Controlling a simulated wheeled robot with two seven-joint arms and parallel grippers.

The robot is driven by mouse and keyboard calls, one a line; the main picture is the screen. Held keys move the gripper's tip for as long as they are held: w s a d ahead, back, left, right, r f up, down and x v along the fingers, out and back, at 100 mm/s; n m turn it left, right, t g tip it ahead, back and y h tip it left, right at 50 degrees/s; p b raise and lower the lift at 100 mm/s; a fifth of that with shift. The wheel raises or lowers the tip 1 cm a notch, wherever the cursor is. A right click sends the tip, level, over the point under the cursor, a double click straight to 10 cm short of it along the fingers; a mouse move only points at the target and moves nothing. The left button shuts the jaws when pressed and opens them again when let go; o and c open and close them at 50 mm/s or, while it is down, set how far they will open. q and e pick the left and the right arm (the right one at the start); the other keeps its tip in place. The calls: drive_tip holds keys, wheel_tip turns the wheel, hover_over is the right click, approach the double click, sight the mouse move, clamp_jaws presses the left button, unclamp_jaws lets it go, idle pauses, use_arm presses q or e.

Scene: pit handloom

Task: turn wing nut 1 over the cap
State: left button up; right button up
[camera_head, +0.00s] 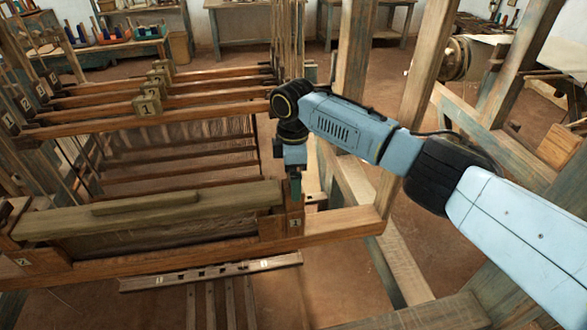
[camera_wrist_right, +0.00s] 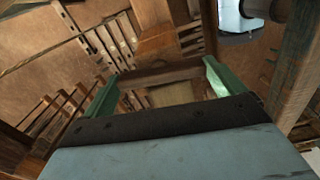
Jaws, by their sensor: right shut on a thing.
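The long weathered wooden cap (camera_head: 235,196) lies across the front of the loom, its right end by an upright block marked 1 (camera_head: 295,222). My right gripper (camera_head: 295,198) points down over that block, just beside the cap's end. In the right wrist view its green fingers (camera_wrist_right: 162,70) stand apart on both sides of a brown wooden piece (camera_wrist_right: 158,76). This piece appears to be wing nut 1, and the gripper is shut on it. The head view hides wing nut 1 behind the gripper, so its angle to the cap cannot be told there. My left gripper is out of view.
A loose-looking wooden strip (camera_head: 145,202) lies along the cap. Heddle bars with a numbered tag (camera_head: 147,106) stand behind it. Loom posts (camera_head: 350,75) rise close behind my right arm. A slatted treadle board (camera_head: 210,271) is below; bare floor (camera_head: 335,280) shows to its right.

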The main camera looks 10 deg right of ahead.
drive_tip(key=m+p, duration=0.2)
drive_tip(key=shift+r+m+p, duration=0.3)
drive_tip(key=shift+p, duration=0.05)
drive_tip(key=m+p, duration=0.1)
drive_tip(key=m, duration=0.1)
drive_tip(key=shift+f+m, duration=0.15)
drive_tip(key=shift+m, duration=0.25)
drive_tip(key=m, duration=1.1)
drive_tip(key=shift+w+m, duration=0.1)
drive_tip(key=shift+m, duration=0.2)
drive_tip(key=o, duration=0.6)
